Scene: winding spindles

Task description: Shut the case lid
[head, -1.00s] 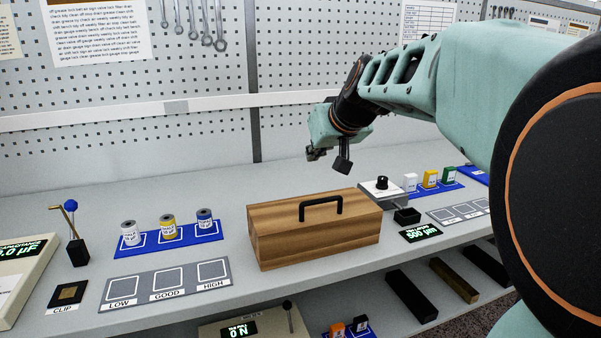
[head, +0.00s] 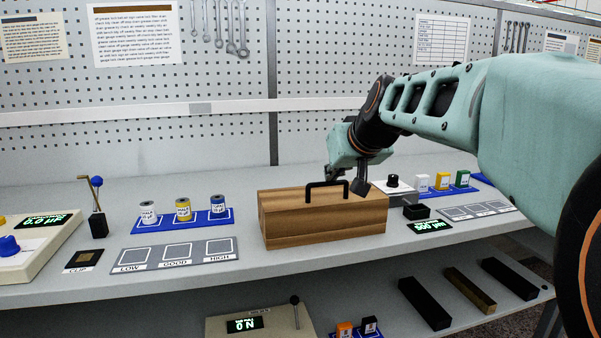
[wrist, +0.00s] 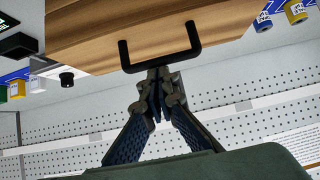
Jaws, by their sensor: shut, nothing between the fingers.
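The wooden case (head: 325,228) stands on the upper bench shelf, and its lid (head: 285,203) looks down flat on the body; I cannot tell whether a small gap remains. A black bar handle (head: 327,184) rises from the lid. In the head view my gripper (head: 359,188) is low at the case's rear right, by the right end of the handle. In the wrist view the case lid (wrist: 95,35) fills the top. My gripper (wrist: 160,76) is shut and empty there, with its tips close to the handle (wrist: 163,64); contact is unclear.
Left of the case are a grey LOW/GOOD/HIGH mat (head: 178,255) and a blue tray (head: 180,234) with several small cans. To the right are a black block (head: 416,212), a display (head: 430,226) and another grey mat (head: 478,211). A pegboard (head: 130,90) stands behind.

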